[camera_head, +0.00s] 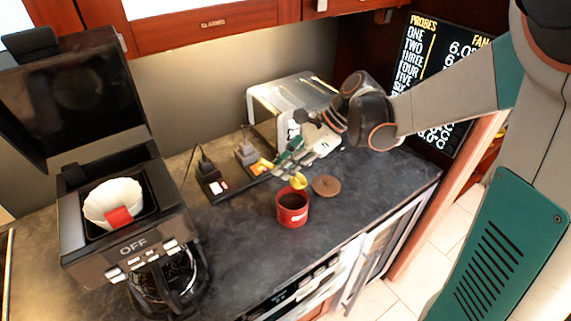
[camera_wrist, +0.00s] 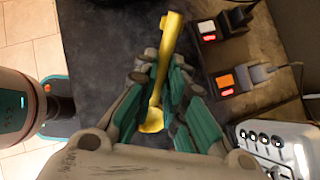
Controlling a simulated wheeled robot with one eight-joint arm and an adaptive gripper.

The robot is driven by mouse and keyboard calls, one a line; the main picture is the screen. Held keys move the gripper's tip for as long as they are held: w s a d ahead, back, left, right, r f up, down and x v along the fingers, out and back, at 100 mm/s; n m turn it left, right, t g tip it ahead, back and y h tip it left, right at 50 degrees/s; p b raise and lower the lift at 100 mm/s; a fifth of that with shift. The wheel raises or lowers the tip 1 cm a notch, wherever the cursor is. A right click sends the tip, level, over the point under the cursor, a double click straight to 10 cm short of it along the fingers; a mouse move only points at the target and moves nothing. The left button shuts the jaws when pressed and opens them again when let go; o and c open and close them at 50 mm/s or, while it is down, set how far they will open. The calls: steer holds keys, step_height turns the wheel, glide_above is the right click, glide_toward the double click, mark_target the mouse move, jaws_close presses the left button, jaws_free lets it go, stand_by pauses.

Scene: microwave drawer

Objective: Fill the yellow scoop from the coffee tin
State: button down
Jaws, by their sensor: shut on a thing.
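The red coffee tin (camera_head: 292,213) stands open on the dark counter with dark contents inside. Its round brown lid (camera_head: 326,186) lies flat just behind and to its right. My gripper (camera_head: 284,170) is just behind and above the tin, its green-padded fingers shut on the yellow scoop (camera_head: 299,181). In the head view a yellow part of the scoop shows near the tin's back rim. The wrist view shows the scoop (camera_wrist: 162,62) running lengthwise between the fingers (camera_wrist: 165,82). Whether it holds any coffee cannot be told. The tin is not seen in the wrist view.
A black coffee maker (camera_head: 130,245) with its lid up stands at the left, holding a white filter (camera_head: 112,203). Power strips with plugs (camera_head: 212,182) lie behind the tin. A silver appliance (camera_head: 270,105) stands at the back. The counter (camera_head: 240,245) left of the tin is clear.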

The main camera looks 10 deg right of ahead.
mark_target(281, 193)
steer(key=shift+f+b, duration=3.8)
steer(key=shift+f, duration=1.2)
steer(key=shift+a, duration=0.1)
steer(key=shift+a+h+p, duration=0.35)
steer(key=shift+h+p, duration=0.35)
steer(key=shift+p, duration=0.05)
steer(key=shift+a+h, duration=0.15)
steer(key=shift+h, duration=0.15)
steer(key=shift+f+h+p, duration=0.1)
steer(key=shift+h+p, duration=0.35)
steer(key=shift+h, duration=0.05)
steer(key=shift+w+a+r+h+p, duration=0.15)
steer(key=shift+r+h+p, duration=0.35)
steer(key=shift+r+p, duration=0.55)
steer(key=shift+a+r, duration=0.1)
steer(key=shift+r, duration=0.05)
